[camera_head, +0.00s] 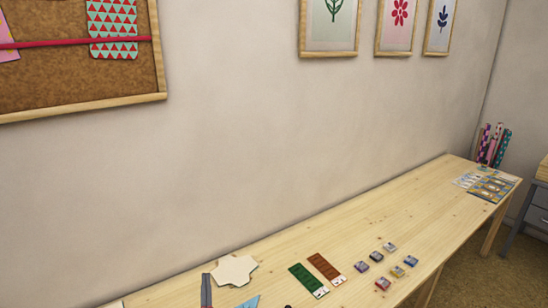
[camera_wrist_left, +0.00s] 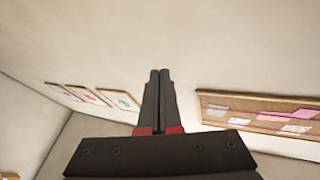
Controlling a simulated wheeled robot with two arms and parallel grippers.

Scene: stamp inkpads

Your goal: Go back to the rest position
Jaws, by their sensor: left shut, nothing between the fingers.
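My left gripper (camera_wrist_left: 160,74) shows in the left wrist view, its two dark fingers side by side and shut, with nothing between them. They have red parts at their base, and the wall lies behind them. In the head view, a long dark grey and red shape (camera_head: 207,290) shows at the bottom edge; I cannot tell whether it is a tool or part of my gripper. My right gripper is not in view.
The wooden table (camera_head: 420,207) runs along the wall. On it are several small inkpads (camera_head: 376,256), a green strip (camera_head: 308,280), a brown strip (camera_head: 325,268) and a cream paper shape (camera_head: 234,270). Sheets (camera_head: 490,186) lie at the far end.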

